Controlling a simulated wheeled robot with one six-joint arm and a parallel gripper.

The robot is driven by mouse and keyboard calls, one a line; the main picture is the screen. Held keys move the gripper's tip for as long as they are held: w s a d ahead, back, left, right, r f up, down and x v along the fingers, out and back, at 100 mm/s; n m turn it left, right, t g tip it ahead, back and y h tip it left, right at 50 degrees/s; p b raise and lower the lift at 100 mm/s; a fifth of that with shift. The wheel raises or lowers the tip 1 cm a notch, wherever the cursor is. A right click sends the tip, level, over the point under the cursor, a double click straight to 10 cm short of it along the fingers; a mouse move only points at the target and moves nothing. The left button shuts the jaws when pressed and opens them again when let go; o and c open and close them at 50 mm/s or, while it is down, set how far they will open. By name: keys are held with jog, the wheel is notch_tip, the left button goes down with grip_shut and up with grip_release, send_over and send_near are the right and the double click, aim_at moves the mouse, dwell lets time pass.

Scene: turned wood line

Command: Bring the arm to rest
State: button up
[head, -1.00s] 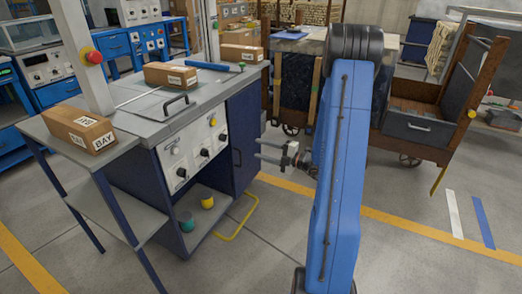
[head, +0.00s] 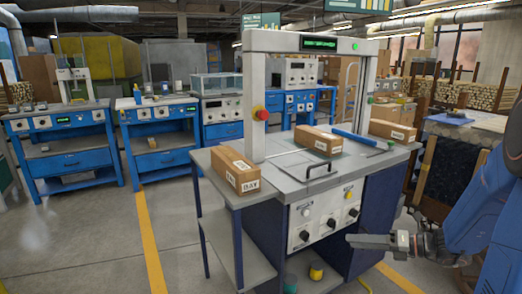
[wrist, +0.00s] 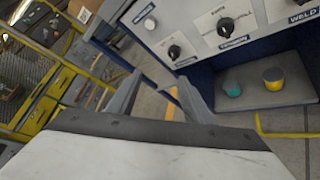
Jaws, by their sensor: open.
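My gripper (head: 352,240) is at the right in the head view, in front of the grey machine bench and to the right of its knob panel. My blue arm comes in from the right edge. In the wrist view, my gripper (wrist: 160,95) shows two grey fingers spread apart with nothing between them. The bench's knob panel (wrist: 200,25) lies beyond the fingers at the top.
The grey bench (head: 290,183) carries cardboard boxes, one (head: 236,172) at its left end. A teal pot (wrist: 232,89) and a yellow pot (wrist: 273,78) stand on its low shelf. Blue workbenches (head: 65,150) line the back. The floor at front left (head: 80,240) is clear.

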jog(key=s+a+r+n+g+h, duration=0.1)
jog(key=s+a+n+g+h, duration=0.25)
jog(key=s+n, duration=0.45)
jog(key=s+a+r+n+g+h, duration=0.25)
jog(key=s+a+n, duration=0.25)
jog(key=s+n, duration=0.35)
jog(key=s+d+r+n+t+h, duration=0.1)
jog(key=s+d+r+n+h, duration=0.1)
jog(key=s+n, duration=0.3)
jog(key=s+d+r+n+t+h, duration=0.1)
jog(key=s+d+n+h, duration=0.3)
jog(key=n, duration=0.8)
jog(key=shift+s+d+r+t+h, duration=0.15)
jog(key=shift+s+r+t+h, duration=0.3)
jog(key=shift+t, duration=0.35)
